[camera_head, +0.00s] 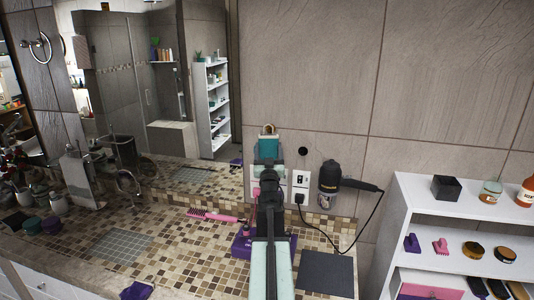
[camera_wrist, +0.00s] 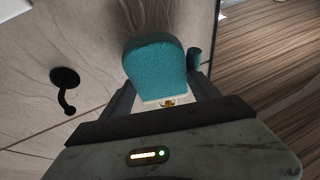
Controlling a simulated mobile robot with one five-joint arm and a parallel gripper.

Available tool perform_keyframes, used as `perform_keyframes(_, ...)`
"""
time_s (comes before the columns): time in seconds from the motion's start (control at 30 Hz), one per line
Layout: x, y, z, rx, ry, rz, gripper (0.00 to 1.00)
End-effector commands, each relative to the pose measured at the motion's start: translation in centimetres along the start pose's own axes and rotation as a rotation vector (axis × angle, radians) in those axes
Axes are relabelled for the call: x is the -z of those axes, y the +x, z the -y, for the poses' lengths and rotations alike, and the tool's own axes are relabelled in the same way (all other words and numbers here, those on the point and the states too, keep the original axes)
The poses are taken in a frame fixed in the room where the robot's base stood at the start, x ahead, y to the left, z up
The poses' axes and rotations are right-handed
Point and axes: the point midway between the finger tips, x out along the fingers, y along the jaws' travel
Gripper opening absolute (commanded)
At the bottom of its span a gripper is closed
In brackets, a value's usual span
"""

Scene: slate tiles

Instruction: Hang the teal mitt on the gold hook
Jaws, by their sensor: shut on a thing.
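The teal mitt (camera_head: 268,148) is held up before the tiled wall in the head view. My gripper (camera_head: 268,172) is in front of it, its jaws mostly hidden by my arm. In the wrist view my gripper (camera_wrist: 168,108) is shut at the mitt's pale cuff, and the teal body (camera_wrist: 157,66) extends beyond. The gold hook (camera_head: 268,129) appears just above the mitt in the head view. A small gold piece (camera_wrist: 169,103) shows at the cuff in the wrist view. I cannot tell whether the mitt touches or hangs on the hook.
A black hook (camera_head: 302,151) is on the wall right of the mitt; it also shows in the wrist view (camera_wrist: 66,88). A hair dryer (camera_head: 331,176) and sockets (camera_head: 300,179) are nearby. A white shelf (camera_head: 417,184) stands right, a mirror (camera_head: 190,60) left.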

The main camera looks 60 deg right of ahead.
Motion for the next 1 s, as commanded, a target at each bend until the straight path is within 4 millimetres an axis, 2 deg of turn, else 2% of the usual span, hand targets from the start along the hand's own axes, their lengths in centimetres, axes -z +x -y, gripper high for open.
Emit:
perform_keyframes(0.07,-0.4,0.6,-0.2,0.0,0.0,0.0,0.24)
perform_keyframes(0.4,-2.5,0.8,-0.5,-0.001,0.0,0.0,0.24)
perform_keyframes(1.0,-2.7,0.8,-0.6,-0.002,-0.001,0.0,0.24)
